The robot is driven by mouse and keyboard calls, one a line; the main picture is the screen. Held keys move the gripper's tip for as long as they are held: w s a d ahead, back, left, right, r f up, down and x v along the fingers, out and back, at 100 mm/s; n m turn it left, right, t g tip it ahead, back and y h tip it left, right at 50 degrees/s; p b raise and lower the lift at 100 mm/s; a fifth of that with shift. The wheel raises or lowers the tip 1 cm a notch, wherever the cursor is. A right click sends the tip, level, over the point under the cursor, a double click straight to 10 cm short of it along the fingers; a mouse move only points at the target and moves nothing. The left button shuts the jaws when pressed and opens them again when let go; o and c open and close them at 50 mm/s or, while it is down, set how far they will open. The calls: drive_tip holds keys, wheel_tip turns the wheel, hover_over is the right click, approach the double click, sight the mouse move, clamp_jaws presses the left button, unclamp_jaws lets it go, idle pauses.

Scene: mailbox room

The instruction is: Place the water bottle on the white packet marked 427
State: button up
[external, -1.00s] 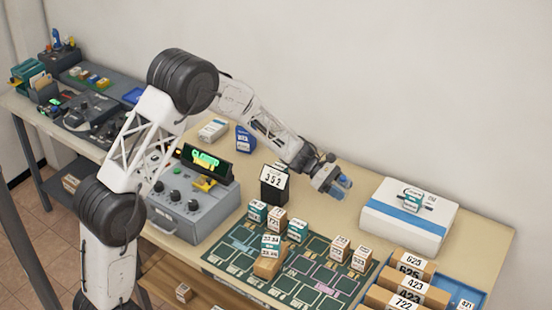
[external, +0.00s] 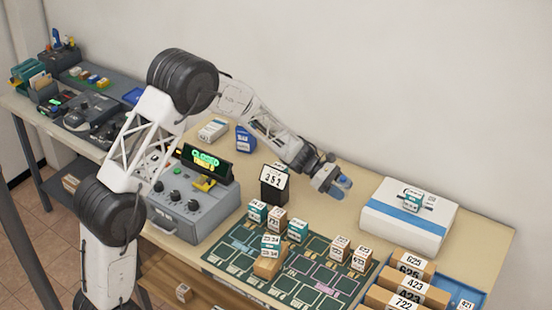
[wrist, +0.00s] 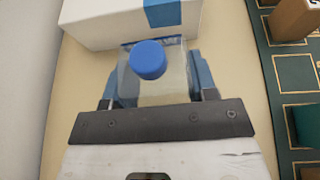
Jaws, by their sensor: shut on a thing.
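My gripper (external: 334,182) is shut on the water bottle, a clear, squarish bottle with a round blue cap (wrist: 149,60) in the wrist view. The bottle sits between the blue fingers, and its lower part is hidden. In the external view the gripper hangs over the back of the table, left of a large white packet with a blue band (external: 397,226). The packet also shows beyond the bottle in the wrist view (wrist: 105,22). A small labelled box (external: 412,201) is on the packet's top. I cannot read 427 on the packet.
A black stand with a 352 sign (external: 274,187) is left of the gripper. A green board (external: 305,283) with several small boxes lies in front. Numbered brown boxes (external: 421,290) and a blue tray (external: 462,290) are at the right. A grey control box (external: 190,212) stands left.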

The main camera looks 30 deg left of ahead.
wheel_tip(320, 180, up, 9)
drive_tip(key=shift+r, duration=0.15)
drive_tip(key=w+a+n+t+y, duration=0.25)
drive_tip(key=a+n+t, duration=0.5)
drive_tip(key=a, duration=2.35)
drive_tip(key=s+a+n+t+y, duration=0.2)
drive_tip(key=s+a+n+y, duration=0.15)
drive_tip(key=a, duration=0.85)
drive_tip(key=s+a+n+t+y, duration=0.2)
drive_tip(key=s+a, duration=0.3)
drive_tip(key=a, duration=0.7)
drive_tip(key=shift+y, duration=0.3)
wheel_tip(320, 180, down, 5)
drive_tip(key=shift+w+a, duration=0.1)
drive_tip(key=shift+a, duration=0.05)
drive_tip(key=shift+w, duration=0.15)
hover_over(210, 125)
drive_tip(key=shift+f, duration=0.8)
